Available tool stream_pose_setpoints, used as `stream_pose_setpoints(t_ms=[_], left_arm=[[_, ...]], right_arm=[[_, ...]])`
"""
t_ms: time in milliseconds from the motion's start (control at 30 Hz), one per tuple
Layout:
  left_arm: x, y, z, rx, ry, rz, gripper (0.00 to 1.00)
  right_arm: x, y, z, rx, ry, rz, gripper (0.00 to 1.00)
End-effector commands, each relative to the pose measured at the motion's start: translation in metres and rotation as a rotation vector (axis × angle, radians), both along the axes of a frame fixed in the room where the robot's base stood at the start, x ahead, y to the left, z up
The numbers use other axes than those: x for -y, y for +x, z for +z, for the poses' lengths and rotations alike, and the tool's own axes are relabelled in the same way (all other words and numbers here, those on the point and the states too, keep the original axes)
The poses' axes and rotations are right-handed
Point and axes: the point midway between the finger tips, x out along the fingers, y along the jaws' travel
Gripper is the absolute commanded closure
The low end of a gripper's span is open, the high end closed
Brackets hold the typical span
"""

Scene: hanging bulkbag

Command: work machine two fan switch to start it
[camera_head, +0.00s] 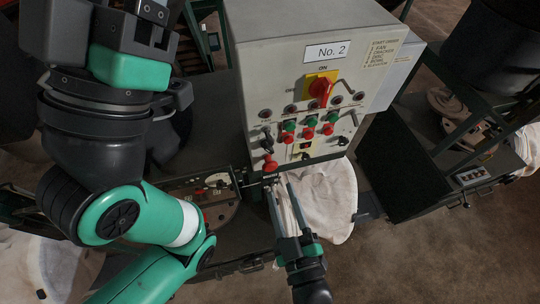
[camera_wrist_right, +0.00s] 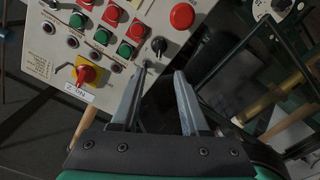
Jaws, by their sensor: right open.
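The machine two control box (camera_head: 282,62), labelled "No. 2", stands at the centre of the head view. On it are a red rotary switch on a yellow plate (camera_head: 320,88), green and red push buttons and black knobs. I cannot read which control is the fan's. A black knob (camera_head: 266,133) sits at the panel's left, above a large red button (camera_head: 269,164). My right gripper (camera_head: 279,187) is open and empty, below the panel's lower left. In the wrist view its fingertips (camera_wrist_right: 160,73) are apart, with the black knob (camera_wrist_right: 158,45) just beyond them. My left gripper is out of view.
A white cloth bag (camera_head: 328,200) hangs beneath the box. Another panel (camera_head: 210,186) with a gauge lies to the left. Dark machinery with a small button panel (camera_head: 472,177) stands at right. My own arm fills the head view's left side.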

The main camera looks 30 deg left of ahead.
Motion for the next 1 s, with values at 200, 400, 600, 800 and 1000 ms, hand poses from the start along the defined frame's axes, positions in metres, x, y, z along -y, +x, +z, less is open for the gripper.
stream_pose_setpoints(t_ms=[200, 400, 600, 800, 1000], left_arm=[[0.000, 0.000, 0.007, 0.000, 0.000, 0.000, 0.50], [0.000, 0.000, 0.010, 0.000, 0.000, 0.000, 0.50], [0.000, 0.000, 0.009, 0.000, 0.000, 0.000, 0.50], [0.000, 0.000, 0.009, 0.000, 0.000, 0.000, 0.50], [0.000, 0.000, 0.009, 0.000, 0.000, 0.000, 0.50]], right_arm=[[-0.025, 0.029, 0.003, 0.000, 0.001, 0.000, 0.55], [-0.054, 0.063, 0.002, 0.000, 0.000, -0.001, 0.55], [-0.070, 0.082, 0.001, 0.000, 0.000, -0.001, 0.55], [-0.073, 0.086, 0.002, 0.001, 0.001, -0.001, 0.55], [-0.072, 0.085, 0.001, 0.001, 0.001, -0.001, 0.68]])
